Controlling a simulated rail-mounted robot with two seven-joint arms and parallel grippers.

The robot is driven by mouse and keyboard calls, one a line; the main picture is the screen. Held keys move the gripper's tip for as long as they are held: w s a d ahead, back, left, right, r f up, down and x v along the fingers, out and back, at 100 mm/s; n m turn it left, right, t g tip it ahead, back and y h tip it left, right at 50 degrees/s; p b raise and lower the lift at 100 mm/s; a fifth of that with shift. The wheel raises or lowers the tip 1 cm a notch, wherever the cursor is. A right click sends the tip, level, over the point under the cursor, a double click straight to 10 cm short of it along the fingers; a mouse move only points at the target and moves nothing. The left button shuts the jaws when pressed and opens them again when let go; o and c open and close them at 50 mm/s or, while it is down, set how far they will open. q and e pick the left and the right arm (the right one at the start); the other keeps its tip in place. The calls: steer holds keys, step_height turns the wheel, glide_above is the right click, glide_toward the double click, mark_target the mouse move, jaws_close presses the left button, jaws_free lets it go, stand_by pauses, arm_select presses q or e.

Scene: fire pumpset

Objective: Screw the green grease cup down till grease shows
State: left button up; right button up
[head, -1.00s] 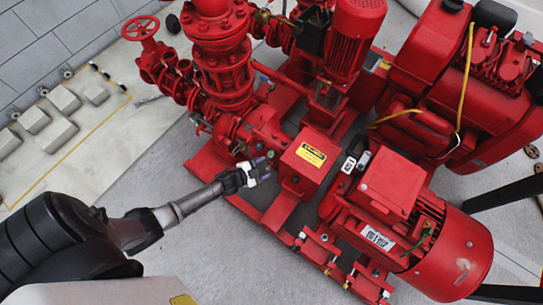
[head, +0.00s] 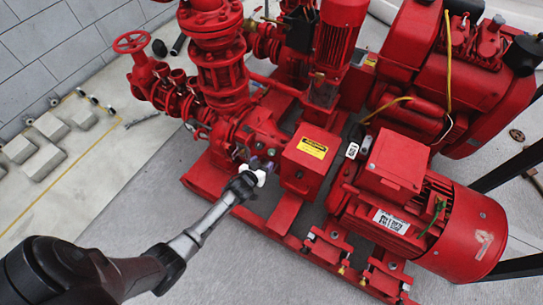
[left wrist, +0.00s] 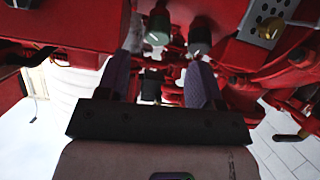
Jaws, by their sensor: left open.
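The green grease cup shows in the left wrist view as a pale green round cap (left wrist: 157,37) at the top, under the red pump body. A darker cap (left wrist: 200,37) sits to its right. My left gripper (left wrist: 167,55) is open, with its two purplish fingers apart. The green cap appears between the fingertips, nearer the left finger; I cannot tell whether they touch it. In the head view my left gripper (head: 262,168) is at the pump's near side, left of the red guard box; the grease cup cannot be made out there. My right gripper is not in view.
The red guard box (head: 310,150) with a yellow label stands right beside the gripper. A large red motor (head: 462,235) is at the lower right. Red pipes and flanges (head: 222,75) rise behind.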

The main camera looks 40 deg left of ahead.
mark_target(271, 154)
arm_select(q)
steer(key=b+x, duration=0.1)
steer(key=x, duration=0.2)
steer(key=b+x, duration=0.2)
steer(key=x, duration=0.2)
steer(key=shift+w+r, duration=0.1)
steer(key=shift+r, duration=0.15)
steer(key=shift+w+f, duration=0.15)
steer(key=shift+w, duration=0.2)
steer(key=shift+w+a+f+b, duration=0.1)
steer(key=shift+w+f+b, duration=0.2)
steer(key=shift+b, duration=0.25)
steer(key=shift+w+a, duration=0.1)
steer(key=shift+w, duration=0.25)
steer(key=shift+s, duration=0.1)
steer(key=shift+c, duration=1.3)
steer(key=c, duration=0.7)
steer(key=shift+o, duration=0.2)
steer(key=shift+r, duration=0.1)
